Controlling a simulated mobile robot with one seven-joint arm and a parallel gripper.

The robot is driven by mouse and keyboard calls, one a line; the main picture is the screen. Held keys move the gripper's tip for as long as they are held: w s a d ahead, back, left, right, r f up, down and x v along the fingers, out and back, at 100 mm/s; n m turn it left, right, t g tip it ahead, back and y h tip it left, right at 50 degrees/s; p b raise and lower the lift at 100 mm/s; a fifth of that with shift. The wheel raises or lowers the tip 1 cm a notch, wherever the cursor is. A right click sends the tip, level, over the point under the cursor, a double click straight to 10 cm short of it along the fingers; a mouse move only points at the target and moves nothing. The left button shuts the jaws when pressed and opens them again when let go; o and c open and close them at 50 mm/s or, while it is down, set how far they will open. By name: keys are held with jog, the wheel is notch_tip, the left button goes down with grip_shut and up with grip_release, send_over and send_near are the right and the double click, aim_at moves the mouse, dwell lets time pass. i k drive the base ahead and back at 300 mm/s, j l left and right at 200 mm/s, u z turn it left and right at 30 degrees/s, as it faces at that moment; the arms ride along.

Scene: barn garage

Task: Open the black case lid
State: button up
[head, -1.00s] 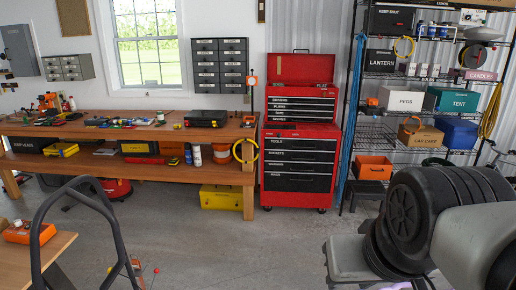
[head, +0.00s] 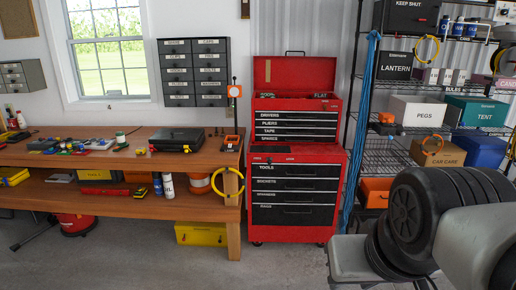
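A black case (head: 177,139) lies on top of the wooden workbench (head: 120,160), right of the bench's middle. Its lid looks shut. Small yellow spots show on its front side, too small to make out. My gripper is not visible in the head view. Only grey and black links of my own arm fill the lower right of the picture, well away from the case.
A red tool chest (head: 297,170) stands right of the bench, its top lid raised. Small tools and an orange device (head: 231,143) lie near the case. A metal shelf (head: 390,152) with boxes stands at the right. Grey floor (head: 150,265) before the bench is clear.

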aim_at(166, 135)
jog(key=i+u, duration=0.3)
jog(key=i, duration=0.45)
jog(key=i+l+u, duration=0.15)
jog(key=i+u, duration=0.15)
jog(key=i, duration=0.4)
jog(key=i+j, duration=0.2)
jog(key=i, duration=0.2)
jog(key=i+j, duration=0.25)
jog(key=i, duration=0.2)
jog(key=i+j, duration=0.2)
jog(key=i, duration=0.2)
jog(key=i+j, duration=0.3)
jog(key=j, duration=0.15)
jog(key=i+j, duration=0.25)
jog(key=j, duration=0.2)
